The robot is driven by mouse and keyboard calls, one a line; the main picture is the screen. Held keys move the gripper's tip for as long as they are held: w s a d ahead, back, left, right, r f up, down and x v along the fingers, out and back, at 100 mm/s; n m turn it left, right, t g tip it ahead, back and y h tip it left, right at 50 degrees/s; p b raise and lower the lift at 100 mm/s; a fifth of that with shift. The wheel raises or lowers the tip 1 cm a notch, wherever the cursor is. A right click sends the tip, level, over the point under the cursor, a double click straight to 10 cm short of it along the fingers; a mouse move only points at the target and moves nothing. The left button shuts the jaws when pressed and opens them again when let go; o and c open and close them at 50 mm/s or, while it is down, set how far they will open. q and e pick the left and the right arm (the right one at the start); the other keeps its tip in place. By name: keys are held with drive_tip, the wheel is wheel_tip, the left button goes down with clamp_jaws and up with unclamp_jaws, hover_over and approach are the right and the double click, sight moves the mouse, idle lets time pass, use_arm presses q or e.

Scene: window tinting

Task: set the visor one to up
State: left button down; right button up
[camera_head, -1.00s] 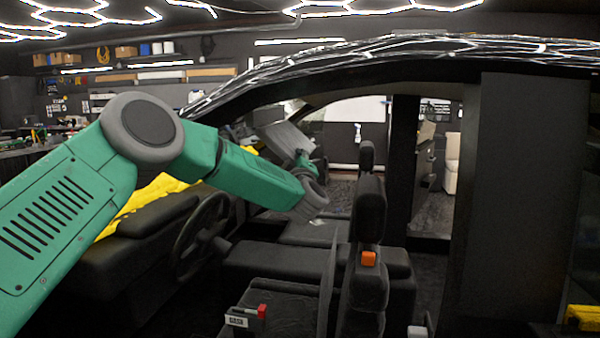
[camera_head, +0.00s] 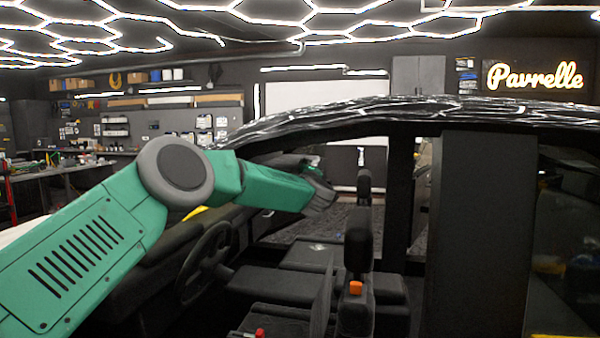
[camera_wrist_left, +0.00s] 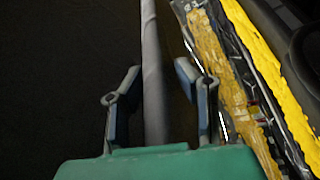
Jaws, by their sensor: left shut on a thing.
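In the left wrist view, the visor (camera_wrist_left: 153,75) shows as a thin grey strip, seen nearly edge-on, running down between my gripper's fingers. My left gripper (camera_wrist_left: 155,92) has one finger on each side of it and is shut on it. In the head view my left arm reaches in through the car's side opening, and the gripper (camera_head: 312,164) is small and partly hidden behind my wrist under the front roof edge. The visor's face is hard to make out there against the dark frame. My right gripper is in neither view.
The car roof edge (camera_head: 400,112) passes above my arm. The steering wheel (camera_head: 204,262) and dashboard lie below it. The seat headrest (camera_head: 359,247) and a dark door pillar (camera_head: 483,230) stand to the right. Yellow bodywork (camera_wrist_left: 275,75) shows at right in the wrist view.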

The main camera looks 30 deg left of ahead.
use_arm(q)
drive_tip(key=shift+a+r, duration=0.25)
drive_tip(key=shift+r, duration=0.5)
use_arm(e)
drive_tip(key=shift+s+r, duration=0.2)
use_arm(q)
drive_tip(key=c, duration=1.4)
unclamp_jaws()
drive_tip(key=shift+f, duration=0.15)
drive_tip(key=shift+s+d+f, duration=0.2)
drive_tip(key=shift+s+d, duration=0.1)
drive_tip(key=shift+s, duration=0.15)
drive_tip(key=v, duration=1.1)
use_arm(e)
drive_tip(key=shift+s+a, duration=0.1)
use_arm(q)
drive_tip(key=shift+w+d+f, duration=0.1)
drive_tip(key=shift+w, duration=0.05)
